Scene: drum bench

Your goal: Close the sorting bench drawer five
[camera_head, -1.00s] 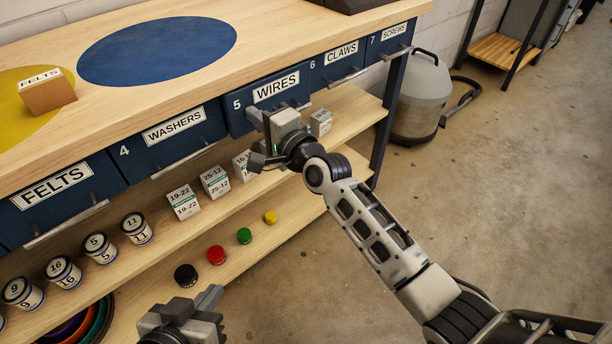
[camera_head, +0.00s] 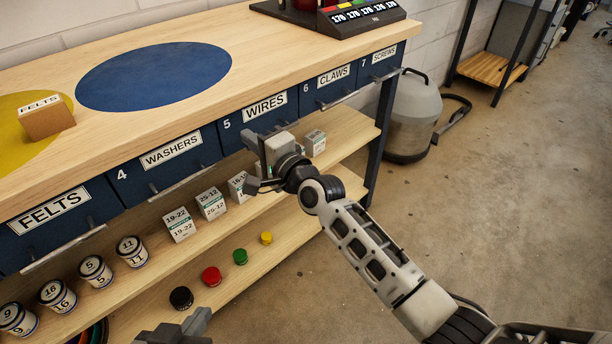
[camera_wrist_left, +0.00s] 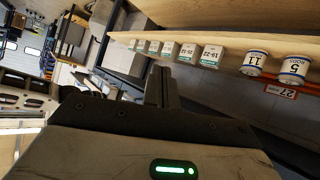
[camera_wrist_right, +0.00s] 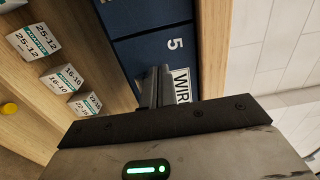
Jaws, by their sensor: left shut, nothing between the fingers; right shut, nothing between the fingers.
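Drawer five (camera_head: 284,110) is the blue front labelled WIRES, between WASHERS and CLAWS. In the head view its face looks about level with its neighbours; a small remaining gap cannot be ruled out. Its face also shows in the right wrist view (camera_wrist_right: 150,58). My right gripper (camera_head: 258,150) is shut and empty, its fingertips at the drawer's front. In the right wrist view the shut fingertips (camera_wrist_right: 160,72) point at the face beside the label; whether they touch cannot be told. My left gripper (camera_head: 203,318) is shut and empty, low in front of the shelves.
The FELTS (camera_head: 55,218), WASHERS (camera_head: 165,165) and CLAWS (camera_head: 328,86) drawers have bar handles. Shelves below hold white boxes (camera_head: 180,225), numbered cans (camera_head: 95,271) and coloured lids (camera_head: 211,276). A grey canister (camera_head: 412,115) stands right of the bench. Floor at right is clear.

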